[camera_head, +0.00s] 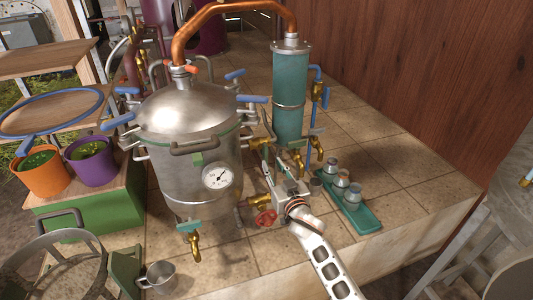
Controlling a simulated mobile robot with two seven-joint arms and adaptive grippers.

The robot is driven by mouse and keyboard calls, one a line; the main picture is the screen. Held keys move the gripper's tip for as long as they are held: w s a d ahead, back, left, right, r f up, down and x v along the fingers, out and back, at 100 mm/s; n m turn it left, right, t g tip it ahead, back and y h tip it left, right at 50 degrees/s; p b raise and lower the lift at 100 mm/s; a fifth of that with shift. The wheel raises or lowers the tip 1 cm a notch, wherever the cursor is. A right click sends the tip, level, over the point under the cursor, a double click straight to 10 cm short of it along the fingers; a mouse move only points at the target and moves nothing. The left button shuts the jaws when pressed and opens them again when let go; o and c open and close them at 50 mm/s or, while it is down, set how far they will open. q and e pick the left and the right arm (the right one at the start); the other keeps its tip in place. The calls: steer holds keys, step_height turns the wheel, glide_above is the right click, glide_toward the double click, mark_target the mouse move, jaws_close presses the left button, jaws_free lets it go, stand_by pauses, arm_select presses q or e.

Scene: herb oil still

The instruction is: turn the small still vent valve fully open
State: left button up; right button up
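The steel still pot (190,140) stands on the tiled bench, with a domed lid and a round gauge (218,177) on its front. A copper pipe (225,8) joins its lid to a teal condenser column (290,95). Brass valves sit around them: one with a red handwheel (265,218), one with a teal handle (190,230) low on the pot, and several at the column's foot (297,155). I cannot tell which is the vent valve. My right gripper (287,186) is beside the red-wheel valve, below the column; its fingers are small and unclear. My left gripper is out of view.
A green tray (352,215) with several small jars stands close to the right of my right gripper. A metal cup (160,277) is at the front left. Orange (43,178) and purple (92,168) pots stand at left. Bare tiles (410,185) lie to the right.

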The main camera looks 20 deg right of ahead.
mark_target(266, 154)
steer(key=w, duration=0.6)
steer(key=shift+w+a+b, duration=0.15)
steer(key=shift+w+b, duration=0.15)
steer(key=shift+b, duration=0.1)
jaws_close()
